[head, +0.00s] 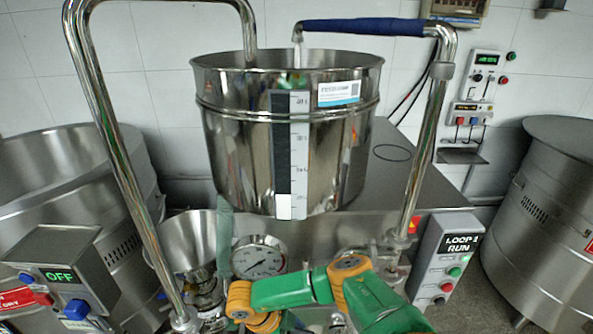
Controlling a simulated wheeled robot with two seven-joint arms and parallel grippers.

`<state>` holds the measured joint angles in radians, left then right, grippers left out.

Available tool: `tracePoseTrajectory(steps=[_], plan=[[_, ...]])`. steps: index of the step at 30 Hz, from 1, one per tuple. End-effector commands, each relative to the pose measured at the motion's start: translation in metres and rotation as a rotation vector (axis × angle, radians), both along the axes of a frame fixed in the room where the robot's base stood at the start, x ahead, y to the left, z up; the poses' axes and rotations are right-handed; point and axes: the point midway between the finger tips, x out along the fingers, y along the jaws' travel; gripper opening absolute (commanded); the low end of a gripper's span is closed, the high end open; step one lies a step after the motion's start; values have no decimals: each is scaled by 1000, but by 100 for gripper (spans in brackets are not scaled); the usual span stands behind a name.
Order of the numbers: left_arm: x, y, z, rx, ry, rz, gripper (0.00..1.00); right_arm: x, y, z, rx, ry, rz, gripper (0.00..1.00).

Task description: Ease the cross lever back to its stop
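I cannot pick out the cross lever for certain. A dull green, upright, lever-like piece (224,238) stands just left of the round pressure gauge (258,258), below the steel hopper (290,150). Its lower end is hidden behind my arm. A green arm of mine with orange joints comes in from the bottom, right of the middle, and reaches left below the gauge. It covers part of the metal fittings (207,293) there. No gripper fingers show, so I cannot tell whether anything is held.
Bent steel pipes rise on both sides of the hopper; the right one has a blue sleeve (362,27). A grey box (68,272) at left reads OFF. Large steel vats (540,225) stand at both sides.

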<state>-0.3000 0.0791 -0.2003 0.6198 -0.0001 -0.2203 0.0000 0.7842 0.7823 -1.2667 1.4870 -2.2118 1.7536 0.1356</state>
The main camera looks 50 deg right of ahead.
Motion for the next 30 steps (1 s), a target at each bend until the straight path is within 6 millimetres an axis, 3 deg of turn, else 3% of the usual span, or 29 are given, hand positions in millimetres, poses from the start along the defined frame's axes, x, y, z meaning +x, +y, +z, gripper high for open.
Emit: tracePoseTrajectory(steps=[5,15,30], plan=[[0,0,-1,0,0,0,56,3,2,5,0,-2,0,56],[0,0,-12,0,0,0,56,21,27,57,0,-1,2,56],[0,1,-11,1,0,0,56,21,28,62,0,1,1,56]])
